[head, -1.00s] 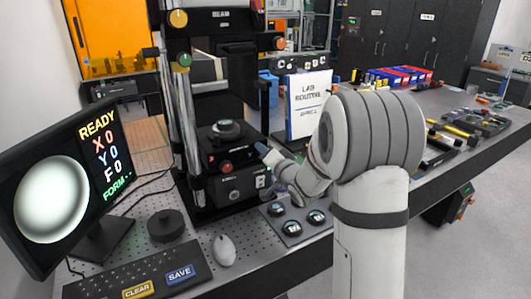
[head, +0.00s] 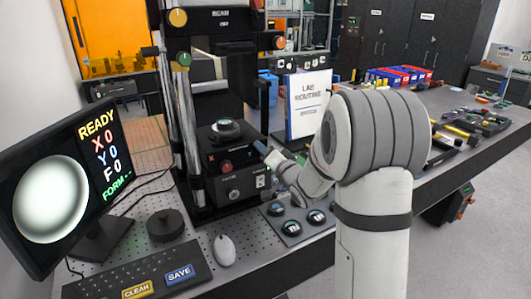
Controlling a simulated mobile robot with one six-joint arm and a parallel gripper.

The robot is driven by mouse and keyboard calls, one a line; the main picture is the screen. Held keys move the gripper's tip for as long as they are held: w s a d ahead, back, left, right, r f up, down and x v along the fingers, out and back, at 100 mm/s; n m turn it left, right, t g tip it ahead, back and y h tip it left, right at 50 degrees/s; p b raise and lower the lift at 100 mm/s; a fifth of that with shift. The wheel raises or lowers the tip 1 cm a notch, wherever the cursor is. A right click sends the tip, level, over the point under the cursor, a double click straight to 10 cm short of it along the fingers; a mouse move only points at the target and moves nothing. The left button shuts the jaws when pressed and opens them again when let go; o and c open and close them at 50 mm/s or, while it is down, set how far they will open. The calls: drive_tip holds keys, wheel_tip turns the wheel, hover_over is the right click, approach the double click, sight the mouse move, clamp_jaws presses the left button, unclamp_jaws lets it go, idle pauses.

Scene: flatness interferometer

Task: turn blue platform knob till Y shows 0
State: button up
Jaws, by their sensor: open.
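The blue platform knob (head: 260,147) shows as a small blue patch at the right side of the dark platform (head: 222,151). My gripper (head: 270,155) is right beside the knob, on its right. Its jaws are open, but they are small and partly hidden, so I cannot tell whether they touch the knob or stand around it.
A red knob (head: 226,167) sits on the platform's front. A tray (head: 290,226) with several round parts is in front of my arm. A mouse (head: 224,249), a keyboard with CLEAR and SAVE keys, and a LAB ROUTINE sign (head: 308,105) stand nearby.

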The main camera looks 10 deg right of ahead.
drive_tip(key=b+v, duration=0.1)
drive_tip(key=v, duration=0.6)
idle(1.8)
drive_tip(key=s+a+f+n+g+h, duration=0.1)
drive_tip(key=s+g, duration=0.6)
drive_tip(key=s, duration=0.8)
drive_tip(key=s+a+f+n+g+h, duration=0.1)
drive_tip(key=s+f+n+g+h, duration=0.3)
drive_tip(key=s, duration=1.2)
drive_tip(key=n+g, duration=0.1)
drive_tip(key=g, duration=0.2)
drive_tip(key=shift+n+h, duration=0.3)
